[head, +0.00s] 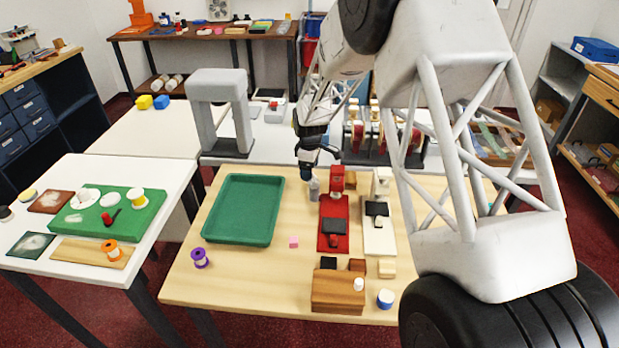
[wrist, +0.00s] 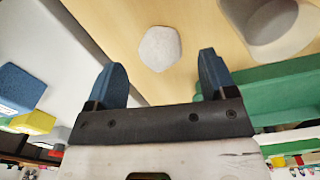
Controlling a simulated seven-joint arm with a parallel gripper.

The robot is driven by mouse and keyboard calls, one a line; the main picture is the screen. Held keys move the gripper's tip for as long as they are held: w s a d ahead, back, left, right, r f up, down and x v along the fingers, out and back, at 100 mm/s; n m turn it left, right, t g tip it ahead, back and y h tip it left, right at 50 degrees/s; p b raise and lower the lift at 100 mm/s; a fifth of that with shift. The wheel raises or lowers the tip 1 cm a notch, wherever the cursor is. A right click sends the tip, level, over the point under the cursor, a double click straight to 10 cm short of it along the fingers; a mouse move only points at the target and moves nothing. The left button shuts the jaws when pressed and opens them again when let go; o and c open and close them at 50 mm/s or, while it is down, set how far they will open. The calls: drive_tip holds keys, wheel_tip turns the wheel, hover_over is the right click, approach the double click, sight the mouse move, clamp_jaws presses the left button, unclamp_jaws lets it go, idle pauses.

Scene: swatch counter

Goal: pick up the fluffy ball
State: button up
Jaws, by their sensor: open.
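My gripper (head: 306,172) points down over the back of the wooden table, right of the green tray. In the wrist view, its two blue fingers (wrist: 160,66) are apart with nothing between them. A pale, roundish, slightly angular thing (wrist: 160,48) lies on the wood ahead of the fingers, centred between them and apart from them. It appears to be the fluffy ball; its texture is hard to make out. In the head view I cannot pick it out; my gripper seems to cover it.
A grey cylinder (head: 314,190) stands close by my gripper; a grey round shape (wrist: 275,25) shows in the wrist view. The green tray (head: 213,238) is left. Red (head: 333,240) and cream (head: 379,238) devices stand right. A grey arch (head: 198,95) rises behind.

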drive_tip(key=shift+f, duration=1.25)
drive_tip(key=c, duration=1)
drive_tip(key=shift+o, duration=0.2)
drive_tip(key=shift+r, duration=0.15)
drive_tip(key=shift+r, duration=4.9)
